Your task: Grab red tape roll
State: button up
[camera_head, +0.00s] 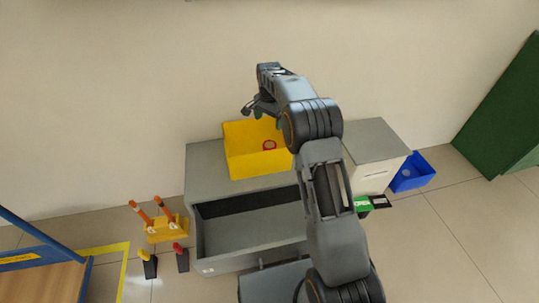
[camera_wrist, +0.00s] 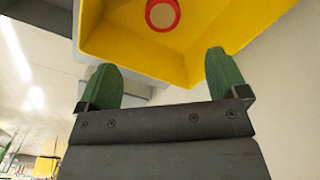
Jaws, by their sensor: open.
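The red tape roll (camera_head: 269,145) lies inside a yellow bin (camera_head: 238,163) on top of a grey cabinet. In the wrist view the red tape roll (camera_wrist: 162,14) shows as a red ring with a pale centre, cut by the top edge, inside the yellow bin (camera_wrist: 128,61). My gripper (camera_head: 247,110) is above the bin's back left part in the head view. In the wrist view my gripper (camera_wrist: 168,72) shows two green fingers spread apart with nothing between them. The roll lies beyond the fingertips, apart from them.
The grey cabinet (camera_head: 208,181) has an open front compartment. A light box with a grey top (camera_head: 375,142) stands to the right, beside a blue bin (camera_head: 411,175). A yellow block with orange-handled items (camera_head: 166,229) stands on the floor at left. A wall is close behind.

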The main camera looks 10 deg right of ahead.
jog(key=b, duration=0.3)
send_near(269, 145)
notch_tip(269, 145, down, 5)
jog(key=shift+s+a+f, duration=0.1)
jog(key=shift+s, duration=0.05)
jog(key=shift+f+b, duration=1.6)
jog(key=shift+f, duration=1)
jog(key=shift+c, duration=0.4)
jog(key=shift+r, duration=0.1)
jog(key=c, duration=0.9)
